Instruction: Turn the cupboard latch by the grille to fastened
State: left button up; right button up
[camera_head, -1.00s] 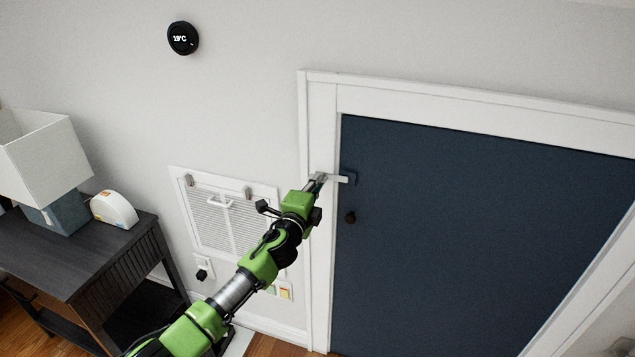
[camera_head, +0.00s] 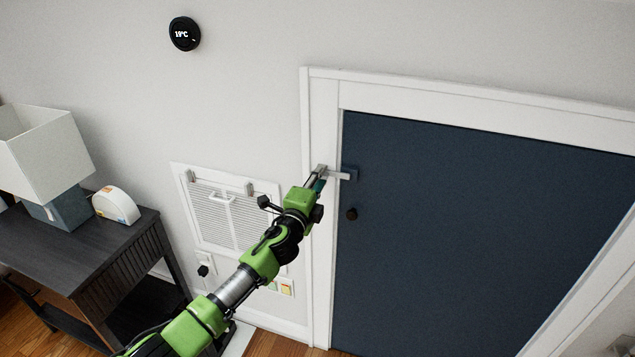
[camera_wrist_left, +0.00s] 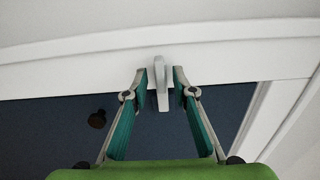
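The cupboard latch (camera_head: 339,175) is a pale metal bar on the white door frame. My left gripper (camera_head: 320,172) is at the latch's frame end. In the left wrist view the latch (camera_wrist_left: 161,88) stands between the two fingertips of my left gripper (camera_wrist_left: 160,78), with a narrow gap seeming to show on each side. The fingers look open around it. The white grille (camera_head: 225,218) is on the wall left of the frame. My right gripper is out of view.
A round black door knob (camera_head: 351,214) sits below the latch. A dark side table (camera_head: 80,255) with a lamp (camera_head: 45,150) and a white rounded device (camera_head: 116,205) stands at the left. A black thermostat (camera_head: 185,34) is on the wall above.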

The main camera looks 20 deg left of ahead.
pick_arm(q)
jog(key=s, duration=1.2)
jog(key=shift+a, duration=0.2)
jog(key=s+a+f+n+g, duration=0.25)
jog(key=s+f, duration=0.35)
jog(key=f, duration=0.8)
jog(key=s+a+f+n+g+y, duration=0.1)
jog(key=s+f+n+g, duration=0.4)
jog(key=f, duration=0.9)
jog(key=s+a+f+n+g, duration=0.15)
jog(key=s+f, duration=0.55)
jog(key=f, duration=0.8)
jog(key=s+d+f+n+g, duration=0.1)
jog(key=s+f, duration=0.5)
jog(key=s, duration=0.7)
jog(key=s+d+f+n+g, duration=0.1)
jog(key=s+f+n+g, duration=0.2)
jog(key=s, duration=1)
jog(key=s+d+f+n+g, duration=0.2)
jog(key=s+f+n+g, duration=0.1)
jog(key=s+f, duration=0.7)
jog(key=s+g, duration=0.1)
jog(key=s, duration=0.2)
jog(key=shift+s, duration=0.4)
jog(key=shift+f, duration=0.1)
